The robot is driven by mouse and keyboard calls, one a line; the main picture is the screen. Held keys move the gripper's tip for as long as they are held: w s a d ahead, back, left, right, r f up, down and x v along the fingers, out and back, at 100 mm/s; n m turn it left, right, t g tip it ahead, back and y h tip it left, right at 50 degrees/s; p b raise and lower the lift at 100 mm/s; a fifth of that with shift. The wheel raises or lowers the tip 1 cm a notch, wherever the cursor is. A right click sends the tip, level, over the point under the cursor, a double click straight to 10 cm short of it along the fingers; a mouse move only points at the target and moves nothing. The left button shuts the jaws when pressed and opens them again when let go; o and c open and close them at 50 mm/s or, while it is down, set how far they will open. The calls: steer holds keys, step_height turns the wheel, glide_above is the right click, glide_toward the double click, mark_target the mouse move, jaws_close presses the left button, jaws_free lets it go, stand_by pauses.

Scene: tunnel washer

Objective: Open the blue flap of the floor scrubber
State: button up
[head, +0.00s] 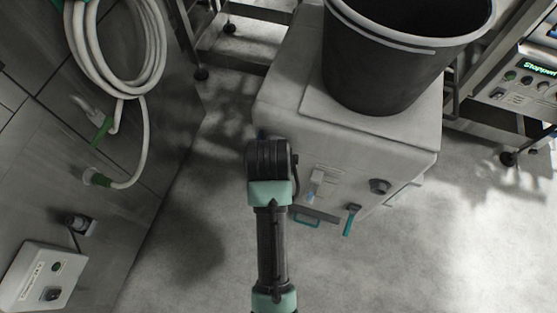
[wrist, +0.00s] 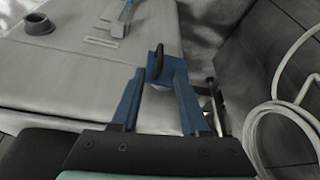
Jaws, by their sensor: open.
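The blue flap (wrist: 153,70) is a small blue plate with a dark upright loop handle (wrist: 158,58), at the scrubber's edge. My gripper (wrist: 158,76) is open, its two blue fingers spread on either side of the flap's near part. The handle stands just beyond the fingertips, and I cannot tell whether they touch the flap. In the head view my wrist hides the fingers and most of the flap.
A black bucket (head: 390,65) stands on the scrubber. A coiled pale hose (head: 150,45) hangs on the left wall, above a control box (head: 45,275). A machine with a lit display (head: 525,80) stands at the right. The lower right floor is clear.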

steer(key=b+x, duration=0.1)
steer(key=x, duration=0.9)
steer(key=shift+w+f, duration=0.2)
jaws_close()
stand_by(1.1)
